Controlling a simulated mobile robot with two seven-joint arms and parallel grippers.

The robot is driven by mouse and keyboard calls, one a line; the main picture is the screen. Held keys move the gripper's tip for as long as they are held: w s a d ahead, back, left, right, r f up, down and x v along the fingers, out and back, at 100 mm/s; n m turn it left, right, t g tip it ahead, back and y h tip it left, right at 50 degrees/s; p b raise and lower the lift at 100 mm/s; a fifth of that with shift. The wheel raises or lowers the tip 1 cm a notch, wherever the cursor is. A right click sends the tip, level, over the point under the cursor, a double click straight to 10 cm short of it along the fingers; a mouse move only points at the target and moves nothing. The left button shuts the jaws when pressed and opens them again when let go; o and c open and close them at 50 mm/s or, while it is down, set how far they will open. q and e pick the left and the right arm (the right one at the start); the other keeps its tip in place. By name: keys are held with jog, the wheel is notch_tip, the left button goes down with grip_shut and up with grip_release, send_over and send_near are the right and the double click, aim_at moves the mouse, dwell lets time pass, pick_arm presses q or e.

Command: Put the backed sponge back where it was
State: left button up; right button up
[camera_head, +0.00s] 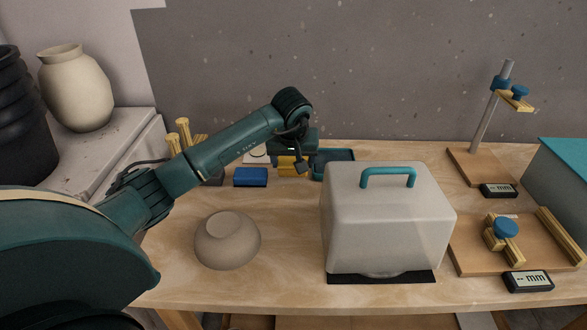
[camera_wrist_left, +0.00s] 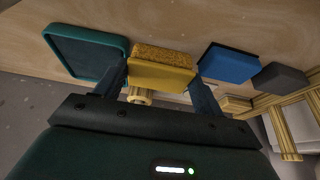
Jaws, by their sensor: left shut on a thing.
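The backed sponge (camera_wrist_left: 162,68), a yellow block with a rough brown sponge layer, sits between the fingers of my left gripper (camera_wrist_left: 158,82) in the left wrist view. The gripper is shut on it. In the head view the sponge (camera_head: 291,168) shows as a yellow patch under my left gripper (camera_head: 294,160), at the back of the table, partly hidden by it. I cannot tell whether it touches the table. A teal tray (camera_head: 336,158) is just right of it. A blue block (camera_head: 251,178) is to its left. My right gripper is not in view.
A grey block (camera_wrist_left: 281,79) lies beyond the blue one. Wooden gauge stands (camera_head: 475,167) are at the right. The table between bowl and cover is bare.

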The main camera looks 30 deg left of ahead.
aim_at(293, 176)
pick_arm(q)
notch_tip(293, 176, down, 3)
jog(key=shift+r, duration=0.2)
jog(key=shift+f, duration=0.15)
jog(key=shift+f, duration=0.1)
jog(key=o, duration=0.9)
jog(key=shift+o, duration=0.2)
